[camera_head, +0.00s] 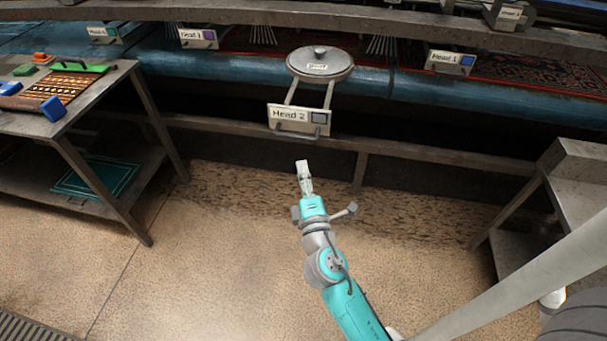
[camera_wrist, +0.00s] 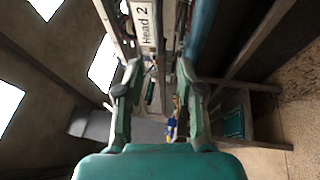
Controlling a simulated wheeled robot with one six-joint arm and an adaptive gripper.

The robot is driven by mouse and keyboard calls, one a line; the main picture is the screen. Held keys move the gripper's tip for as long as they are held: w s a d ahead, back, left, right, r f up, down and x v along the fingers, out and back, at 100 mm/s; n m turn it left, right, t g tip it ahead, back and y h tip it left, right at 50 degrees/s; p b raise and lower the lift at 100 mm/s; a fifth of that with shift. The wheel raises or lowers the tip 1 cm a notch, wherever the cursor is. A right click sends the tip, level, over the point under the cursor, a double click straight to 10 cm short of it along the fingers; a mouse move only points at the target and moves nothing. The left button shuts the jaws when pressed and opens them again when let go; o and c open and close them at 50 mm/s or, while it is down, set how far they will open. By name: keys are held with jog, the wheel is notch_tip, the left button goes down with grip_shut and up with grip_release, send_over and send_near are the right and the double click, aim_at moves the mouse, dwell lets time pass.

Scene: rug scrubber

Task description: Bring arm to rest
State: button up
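My turquoise and grey arm reaches up from the bottom of the head view over the bare floor. My gripper (camera_head: 304,168) is at its far end, in front of and below the Head 2 drawer front (camera_head: 299,119) with its handle, and looks apart from it. In the wrist view my gripper (camera_wrist: 160,70) has its two fingers spread with nothing between them. The Head 2 label (camera_wrist: 144,25) shows beyond the fingers, at the top of that view.
A round grey lid (camera_head: 320,64) sits above the Head 2 front. A metal beam (camera_head: 420,155) runs low along the machine. A workbench (camera_head: 110,85) with brushes and coloured parts stands left, a grey metal stand (camera_head: 575,185) right. The floor (camera_head: 220,260) between them is clear.

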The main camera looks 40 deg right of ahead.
dwell(0.4)
jog(key=s+a+f+m+g+y, duration=0.1)
jog(key=s+a+f+m+y, duration=0.1)
jog(key=s+a+f+y, duration=0.45)
jog(key=s+a+f+m+y, duration=0.15)
jog(key=s+a+f, duration=0.25)
jog(key=s, duration=0.6)
jog(key=s+a+r+m, duration=0.2)
jog(key=s+m, duration=0.2)
jog(key=s, duration=0.5)
jog(key=s+a+r+m+g+y, duration=0.1)
jog(key=s+a+r+m, duration=0.1)
jog(key=s+m, duration=0.3)
jog(key=shift+s+r+g+y, duration=0.25)
jog(key=shift+s+g+y, duration=0.05)
jog(key=shift+s, duration=2.05)
jog(key=shift+a+m, duration=0.1)
jog(key=shift+m, duration=0.15)
